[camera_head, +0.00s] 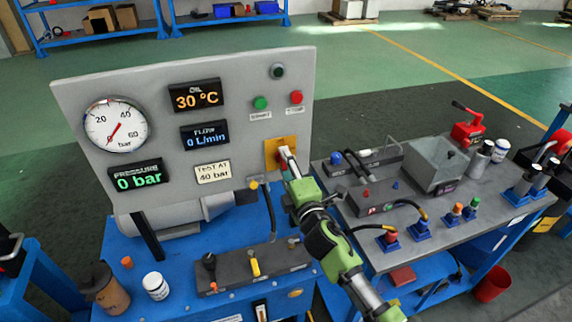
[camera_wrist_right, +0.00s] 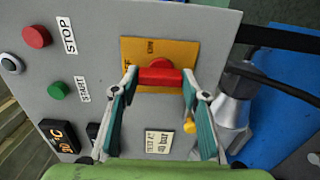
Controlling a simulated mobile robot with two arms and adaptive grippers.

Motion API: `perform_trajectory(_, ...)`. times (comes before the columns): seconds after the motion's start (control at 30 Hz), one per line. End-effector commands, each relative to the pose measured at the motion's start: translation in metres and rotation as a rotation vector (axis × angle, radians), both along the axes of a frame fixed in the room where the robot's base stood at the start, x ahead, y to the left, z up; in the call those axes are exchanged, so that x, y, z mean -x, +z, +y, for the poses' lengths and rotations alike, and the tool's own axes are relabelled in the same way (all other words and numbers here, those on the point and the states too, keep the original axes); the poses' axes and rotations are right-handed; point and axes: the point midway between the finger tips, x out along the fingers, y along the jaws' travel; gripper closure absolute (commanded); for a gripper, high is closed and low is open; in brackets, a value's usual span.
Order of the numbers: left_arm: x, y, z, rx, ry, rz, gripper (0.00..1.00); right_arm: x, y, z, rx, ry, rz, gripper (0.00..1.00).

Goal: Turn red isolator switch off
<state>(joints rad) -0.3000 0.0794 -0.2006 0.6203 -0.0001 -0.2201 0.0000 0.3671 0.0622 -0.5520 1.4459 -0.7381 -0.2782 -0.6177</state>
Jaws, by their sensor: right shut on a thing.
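The red isolator switch (camera_wrist_right: 160,76) sits on a yellow plate (camera_wrist_right: 150,50) on the grey panel. In the right wrist view its red handle lies crosswise between the two fingertips. My right gripper (camera_wrist_right: 160,80) is shut on this handle. In the head view the right gripper (camera_head: 287,158) reaches the yellow plate (camera_head: 271,148) at the panel's lower right and mostly hides the switch. The lettering on the plate is partly covered. My left gripper is not in view.
The panel (camera_head: 70,100) holds a gauge (camera_head: 115,125), displays, a green button (camera_head: 260,103) and a red button (camera_head: 296,97). Below is a blue bench with a valve block (camera_head: 255,268), a white jar (camera_head: 156,286) and a brown bottle (camera_head: 105,288). A cluttered grey-topped bench (camera_head: 440,215) stands at right.

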Motion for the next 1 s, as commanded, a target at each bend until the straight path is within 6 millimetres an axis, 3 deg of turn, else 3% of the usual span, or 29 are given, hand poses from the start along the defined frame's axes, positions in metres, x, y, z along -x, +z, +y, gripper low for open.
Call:
perform_trajectory(0.37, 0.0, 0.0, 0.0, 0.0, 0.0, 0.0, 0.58, 0.0, -0.002, 0.0, 0.01, -0.001, 0.0, 0.8)
perform_trajectory(0.4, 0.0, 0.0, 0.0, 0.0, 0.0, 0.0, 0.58, 0.0, -0.002, 0.0, 0.009, -0.001, 0.0, 0.51)
perform_trajectory(0.43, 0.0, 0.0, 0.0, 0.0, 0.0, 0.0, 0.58, 0.0, -0.002, 0.0, 0.009, -0.001, 0.0, 0.43)
perform_trajectory(0.47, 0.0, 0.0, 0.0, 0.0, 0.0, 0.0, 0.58, 0.0, -0.002, 0.0, 0.009, -0.001, 0.0, 0.42)
perform_trajectory(0.83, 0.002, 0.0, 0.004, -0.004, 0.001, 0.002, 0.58, 0.002, -0.001, -0.001, 0.006, 0.0, -0.001, 0.42)
perform_trajectory(1.0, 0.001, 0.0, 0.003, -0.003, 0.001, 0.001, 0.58, 0.019, -0.002, -0.007, 0.007, 0.0, -0.001, 0.42)
